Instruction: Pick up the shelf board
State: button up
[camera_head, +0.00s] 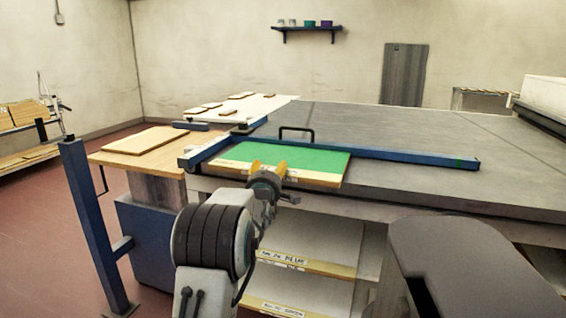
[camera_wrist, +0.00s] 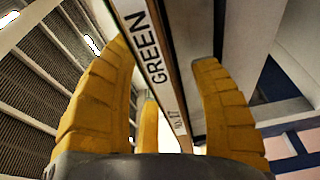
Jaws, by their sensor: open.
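The shelf board (camera_head: 290,160) has a green top and a pale wooden front edge with labels. It lies flat at the near edge of the grey table, its front edge toward me. My gripper (camera_head: 267,174) has yellow fingers and is at this front edge, in front of its middle. In the wrist view, the board's edge (camera_wrist: 158,75), with a label reading "GREEN", runs between the spread fingers, with no clear grip on it. The head view does not show whether the fingers touch the board.
A blue bar (camera_head: 390,158) with a black handle crosses the grey table (camera_head: 440,130) just behind the board. Labelled shelves (camera_head: 310,250) sit below the table. A blue post (camera_head: 92,225) stands at left, beside a wooden side table (camera_head: 150,158) bearing a flat board.

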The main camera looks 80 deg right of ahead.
jog(key=shift+d, duration=0.25)
jog(key=shift+o, duration=0.2)
grip_shut()
jog(key=shift+r, duration=0.25)
dwell(0.3)
